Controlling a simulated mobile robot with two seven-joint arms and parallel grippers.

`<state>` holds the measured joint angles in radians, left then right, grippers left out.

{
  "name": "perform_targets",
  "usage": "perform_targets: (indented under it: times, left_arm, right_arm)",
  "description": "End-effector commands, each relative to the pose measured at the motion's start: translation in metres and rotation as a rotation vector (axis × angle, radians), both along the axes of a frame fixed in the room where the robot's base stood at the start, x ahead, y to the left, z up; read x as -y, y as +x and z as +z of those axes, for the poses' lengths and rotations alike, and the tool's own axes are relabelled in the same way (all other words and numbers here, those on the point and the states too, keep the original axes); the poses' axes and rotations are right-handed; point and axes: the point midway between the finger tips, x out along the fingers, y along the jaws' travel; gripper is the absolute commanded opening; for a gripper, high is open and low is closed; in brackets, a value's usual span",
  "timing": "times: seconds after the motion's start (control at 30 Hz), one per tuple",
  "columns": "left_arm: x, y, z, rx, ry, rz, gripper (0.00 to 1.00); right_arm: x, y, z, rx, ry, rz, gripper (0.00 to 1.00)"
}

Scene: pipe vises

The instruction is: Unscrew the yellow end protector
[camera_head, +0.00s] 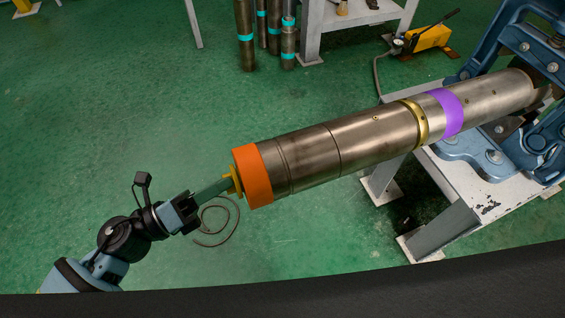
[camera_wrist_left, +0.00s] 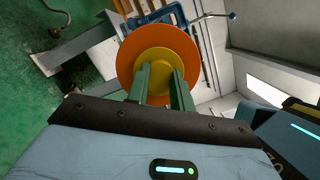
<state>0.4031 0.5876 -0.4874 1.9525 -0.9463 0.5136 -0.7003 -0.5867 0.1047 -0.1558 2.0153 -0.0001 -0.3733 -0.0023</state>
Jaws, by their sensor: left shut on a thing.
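The yellow end protector (camera_head: 236,181) sits at the near left end of a long metal pipe (camera_head: 340,143), against an orange band (camera_head: 258,176). My left gripper (camera_head: 227,184) reaches it from the lower left, in line with the pipe, with its green fingers shut on the protector's middle. In the left wrist view the yellow disc of the protector (camera_wrist_left: 158,64) faces me inside the orange ring (camera_wrist_left: 128,65). The green fingers (camera_wrist_left: 160,80) meet its centre, and they hide the part they grip. My right gripper is not in view.
A blue vise (camera_head: 470,150) on a white stand (camera_head: 440,235) holds the pipe's far end at the right. A yellow pump (camera_head: 430,38) and several upright pipes (camera_head: 265,25) stand behind. A cable (camera_head: 215,240) lies on the green floor. The left floor is clear.

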Motion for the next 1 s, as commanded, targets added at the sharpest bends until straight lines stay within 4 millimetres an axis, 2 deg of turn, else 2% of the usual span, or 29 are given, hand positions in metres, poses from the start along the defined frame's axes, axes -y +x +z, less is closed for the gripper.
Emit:
perform_targets:
  times: [0.2,1.0]
  left_arm:
    - [0.0,0.0,0.0,-0.062,-0.014,0.0,0.0]
    - [0.0,-0.001,0.0,-0.268,-0.072,0.0,0.0]
  right_arm:
    - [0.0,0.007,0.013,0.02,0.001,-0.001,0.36]
    - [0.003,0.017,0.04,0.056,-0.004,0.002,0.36]
